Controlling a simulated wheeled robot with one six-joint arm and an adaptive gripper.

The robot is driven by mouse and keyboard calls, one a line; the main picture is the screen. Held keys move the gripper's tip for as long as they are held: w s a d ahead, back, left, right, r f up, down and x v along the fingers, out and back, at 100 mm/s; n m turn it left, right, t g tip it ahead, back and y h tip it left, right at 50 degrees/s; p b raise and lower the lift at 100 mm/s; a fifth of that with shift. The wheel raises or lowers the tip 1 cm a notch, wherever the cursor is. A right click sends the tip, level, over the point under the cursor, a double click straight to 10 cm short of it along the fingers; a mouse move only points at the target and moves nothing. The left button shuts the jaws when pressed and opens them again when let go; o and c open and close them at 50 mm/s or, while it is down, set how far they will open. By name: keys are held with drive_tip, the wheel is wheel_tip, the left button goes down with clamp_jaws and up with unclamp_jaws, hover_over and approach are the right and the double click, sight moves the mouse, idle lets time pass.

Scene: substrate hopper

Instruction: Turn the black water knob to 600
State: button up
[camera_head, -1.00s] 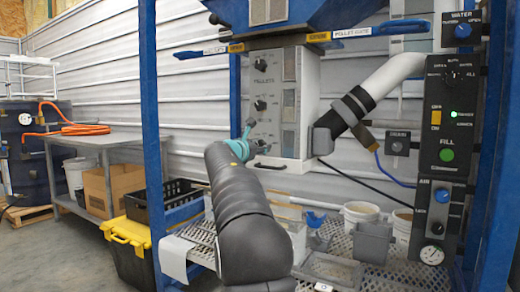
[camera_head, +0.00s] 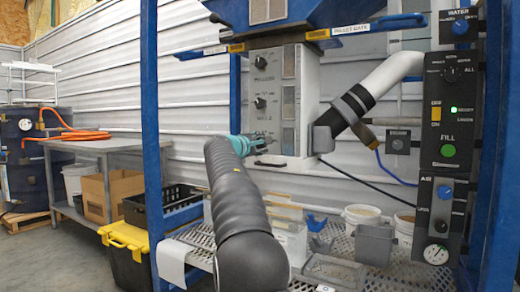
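A grey control box (camera_head: 302,145) hangs in the middle of the frame. Its front carries a column of black knobs with printed scales. The upper knob (camera_head: 261,62) is labelled pellets and the middle knob (camera_head: 260,102) seems to be labelled hulls. The label of a third, lower knob is not readable; that spot is largely covered by my gripper (camera_head: 264,142). My gripper reaches from the left with its teal wrist and dark fingers at the box's lower front. I cannot tell whether the fingers touch the knob or how far apart they are.
A blue knob (camera_head: 460,27) labelled water sits at the top right. A black panel (camera_head: 432,150) with a green fill button is below it. A handle (camera_head: 270,164) juts from the box's lower edge. White buckets (camera_head: 362,216) stand on the mesh shelf. Blue posts (camera_head: 152,150) frame the station.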

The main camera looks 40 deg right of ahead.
drive_tip(key=m+b, duration=0.2)
drive_tip(key=m, duration=0.3)
drive_tip(key=shift+f+m, duration=0.1)
drive_tip(key=shift+m, duration=0.2)
drive_tip(key=m+b, duration=0.1)
drive_tip(key=m, duration=0.3)
drive_tip(key=shift+m+b, duration=0.3)
drive_tip(key=shift+m, duration=0.1)
drive_tip(key=o, duration=1.1)
drive_tip(key=shift+o, duration=0.2)
drive_tip(key=shift+a, duration=0.15)
drive_tip(key=v, duration=1.1)
drive_tip(key=shift+s+a, duration=0.15)
drive_tip(key=shift+a, duration=0.2)
